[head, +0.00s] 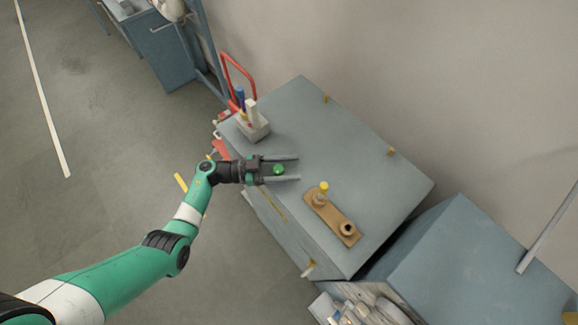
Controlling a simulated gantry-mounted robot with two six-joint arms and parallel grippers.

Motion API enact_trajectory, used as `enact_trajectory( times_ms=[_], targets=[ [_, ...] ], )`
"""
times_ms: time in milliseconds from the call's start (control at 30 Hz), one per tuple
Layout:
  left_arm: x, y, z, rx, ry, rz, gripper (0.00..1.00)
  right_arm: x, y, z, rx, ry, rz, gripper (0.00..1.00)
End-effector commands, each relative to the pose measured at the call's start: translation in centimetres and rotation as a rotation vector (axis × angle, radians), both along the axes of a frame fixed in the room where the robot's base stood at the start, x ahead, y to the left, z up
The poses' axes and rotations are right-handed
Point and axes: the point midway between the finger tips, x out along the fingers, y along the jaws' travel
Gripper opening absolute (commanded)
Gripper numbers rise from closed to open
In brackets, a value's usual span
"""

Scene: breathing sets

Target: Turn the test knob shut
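My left gripper (298,168) reaches in from the left over the grey cabinet top (370,165). Its two fingers are spread apart. A small round green thing (278,169) shows between the fingers near their base; I cannot tell whether it is a knob below or part of the gripper. A brown board (333,218) lies on the cabinet top to the right and nearer. It carries an upright fitting with a yellow cap (323,187) and a dark-holed ring (347,229). I cannot tell for sure which part is the test knob. My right gripper is out of view.
A pale block (255,128) holding a blue and a white upright piece stands at the cabinet's left corner, near a red handle (237,72). A second grey cabinet (480,270) stands at the lower right, with clutter between. The far cabinet top is clear.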

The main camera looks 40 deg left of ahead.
Motion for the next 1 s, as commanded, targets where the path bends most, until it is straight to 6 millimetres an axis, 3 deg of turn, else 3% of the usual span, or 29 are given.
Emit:
enact_trajectory(
  times_ms=[433, 800, 1000],
  targets=[
    [-0.7, 0.7, -0.1, -0.001, 0.002, 0.005, 0.73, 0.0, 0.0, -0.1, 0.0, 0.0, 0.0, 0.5],
    [-6.7, 6.2, -0.2, 0.001, 0.0, 0.007, 0.73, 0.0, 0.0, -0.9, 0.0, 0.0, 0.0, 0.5],
    [-8.5, 7.7, -0.1, -0.001, 0.001, 0.003, 0.73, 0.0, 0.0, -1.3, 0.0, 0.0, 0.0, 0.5]
  ],
)
